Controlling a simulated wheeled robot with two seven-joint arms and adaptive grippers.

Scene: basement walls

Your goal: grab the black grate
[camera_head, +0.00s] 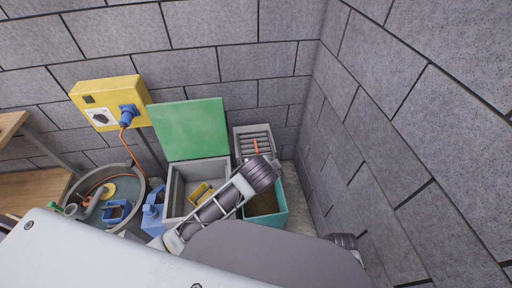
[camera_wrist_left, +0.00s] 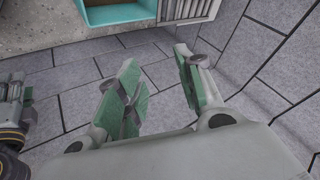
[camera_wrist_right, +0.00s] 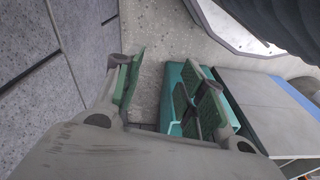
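A grey slatted grate (camera_head: 255,140) sits in or on a grey box near the wall corner in the head view; no clearly black grate shows. Grey slats also show at the top edge of the left wrist view (camera_wrist_left: 190,9). My left gripper (camera_wrist_left: 157,60) is open and empty, with its green-padded fingers apart and tiled surface behind them. My right gripper (camera_wrist_right: 163,60) is open and empty, with a teal bin (camera_wrist_right: 173,95) behind its fingers. Neither gripper's fingers can be made out in the head view, where an arm of mine crosses the boxes.
The teal bin (camera_head: 270,219) with brown contents stands in front of the slatted box. Beside it is a grey box (camera_head: 172,190) with a raised green lid (camera_head: 190,128). A round tub (camera_head: 139,185), yellow outlet box (camera_head: 108,100) and wooden shelf (camera_head: 38,188) are left. Block walls meet closely right.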

